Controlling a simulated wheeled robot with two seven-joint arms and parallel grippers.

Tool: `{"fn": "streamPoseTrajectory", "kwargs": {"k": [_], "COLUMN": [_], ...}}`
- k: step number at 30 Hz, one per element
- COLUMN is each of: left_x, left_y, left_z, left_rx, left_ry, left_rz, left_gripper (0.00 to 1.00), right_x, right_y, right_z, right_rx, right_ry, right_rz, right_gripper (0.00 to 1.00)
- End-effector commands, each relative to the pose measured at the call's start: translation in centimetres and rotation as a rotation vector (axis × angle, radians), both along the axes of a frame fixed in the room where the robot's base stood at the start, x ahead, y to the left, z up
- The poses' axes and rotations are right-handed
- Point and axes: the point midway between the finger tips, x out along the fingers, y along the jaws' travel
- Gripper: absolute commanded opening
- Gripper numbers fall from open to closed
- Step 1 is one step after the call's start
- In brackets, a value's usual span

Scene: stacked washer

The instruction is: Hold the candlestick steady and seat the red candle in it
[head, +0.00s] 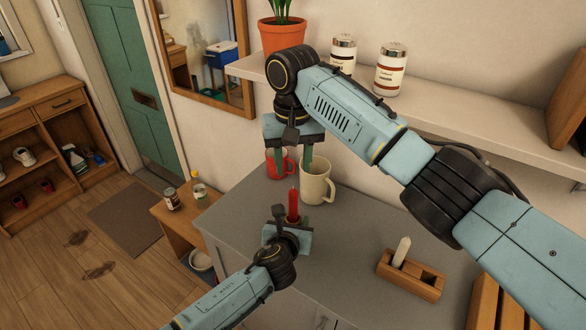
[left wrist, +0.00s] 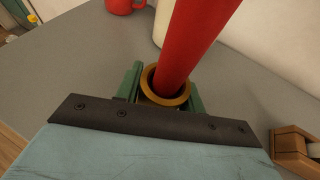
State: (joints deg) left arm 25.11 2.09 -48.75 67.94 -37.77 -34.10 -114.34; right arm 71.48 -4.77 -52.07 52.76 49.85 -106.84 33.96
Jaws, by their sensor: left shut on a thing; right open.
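The red candle (head: 293,204) stands in the cup of the brass candlestick (left wrist: 152,92). In the left wrist view the red candle (left wrist: 190,45) has its lower end inside the cup's rim; how deep it sits is hidden. My left gripper (head: 290,228) is shut on the candlestick, its green fingers on either side of the cup. The candlestick's lower part is hidden by the gripper. My right gripper (head: 292,160) is open and empty, pointing down above the candle and apart from it.
A red mug (head: 278,167) and a cream mug (head: 316,184) stand on the grey counter (head: 340,240) behind the candle, close to my right fingers. A wooden holder (head: 420,280) with a white candle (head: 402,250) lies to the right. A shelf (head: 470,118) juts from the wall above.

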Motion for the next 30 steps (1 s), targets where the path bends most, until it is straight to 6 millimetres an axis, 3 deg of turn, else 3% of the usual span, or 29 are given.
{"fn": "streamPoseTrajectory", "kwargs": {"k": [8,9,14,24,30], "left_x": [0.0,0.0,0.0,-0.2,-1.5], "left_y": [0.0,0.0,0.0,0.0,0.4], "left_z": [0.0,0.0,0.0,0.0,0.6], "left_rx": [0.0,0.0,0.0,0.0,0.0], "left_ry": [0.001,0.001,0.001,0.0,-0.001], "left_rz": [0.0,0.0,0.0,0.0,-0.001], "left_gripper": [0.12,0.43,0.64,0.64,0.64], "right_x": [0.0,0.0,0.0,0.0,0.0], "right_y": [0.0,0.0,0.0,0.0,0.0], "right_z": [0.0,0.0,0.0,0.0,0.0], "right_rx": [0.0,0.0,0.0,0.0,0.0], "right_ry": [0.0,0.0,0.0,0.0,0.0], "right_rz": [0.0,0.0,0.0,0.0,0.0], "right_gripper": [0.41,0.41,0.41,0.41,0.41]}}
